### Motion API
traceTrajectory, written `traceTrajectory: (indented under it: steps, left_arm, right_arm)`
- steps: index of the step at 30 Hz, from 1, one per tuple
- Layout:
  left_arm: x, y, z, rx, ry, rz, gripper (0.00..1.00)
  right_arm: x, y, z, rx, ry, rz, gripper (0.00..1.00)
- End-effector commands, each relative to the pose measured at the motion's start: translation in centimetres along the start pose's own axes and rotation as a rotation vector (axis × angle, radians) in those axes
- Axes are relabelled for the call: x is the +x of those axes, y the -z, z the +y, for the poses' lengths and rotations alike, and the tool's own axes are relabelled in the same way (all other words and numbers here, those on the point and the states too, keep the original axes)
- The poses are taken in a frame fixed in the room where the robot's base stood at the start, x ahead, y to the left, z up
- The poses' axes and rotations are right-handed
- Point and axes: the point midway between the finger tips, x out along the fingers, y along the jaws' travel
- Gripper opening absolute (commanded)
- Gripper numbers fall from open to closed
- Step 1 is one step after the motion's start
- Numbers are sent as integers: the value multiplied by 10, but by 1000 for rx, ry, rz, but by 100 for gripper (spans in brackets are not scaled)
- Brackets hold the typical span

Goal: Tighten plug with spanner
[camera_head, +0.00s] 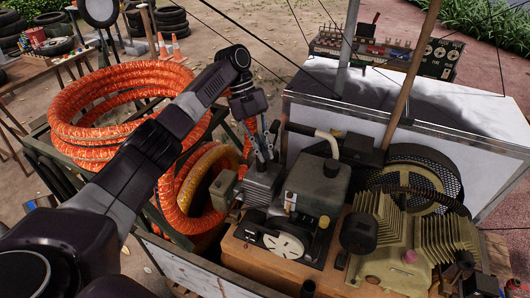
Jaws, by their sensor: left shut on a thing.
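My left gripper (264,150) reaches in from the left and points down over the compressor's left part. It is shut on a slim grey metal piece, probably the spanner; the piece is small and hard to tell from the fingers. The fingertips are just above or beside a grey finned block (262,184); I cannot tell whether they touch it. The compressor (321,186) has a grey box-like housing, with a white dial or wheel (284,246) in front. I cannot pick out the plug for sure. My right gripper is not in view.
Large coils of orange hose (88,108) lie left of the compressor, under my arm. A finned tan engine (398,235) and a wire-guarded wheel (428,178) stand at right. A wooden pole (410,75) and a white panel (470,125) rise behind. Cones (177,50) stand far back.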

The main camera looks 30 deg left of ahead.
Motion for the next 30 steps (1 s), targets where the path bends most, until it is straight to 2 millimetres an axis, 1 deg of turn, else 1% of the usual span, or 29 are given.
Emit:
traceTrajectory:
  steps: [7,13,18,30]
  left_arm:
    - [1,0,0,11,-5,3,0]
    - [1,-1,3,137,-58,32,0]
    - [-1,0,6,215,-90,49,0]
    - [-2,0,6,205,-86,48,0]
  right_arm:
    - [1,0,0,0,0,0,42]
    - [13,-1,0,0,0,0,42]
    - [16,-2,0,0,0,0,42]
    - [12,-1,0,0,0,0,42]
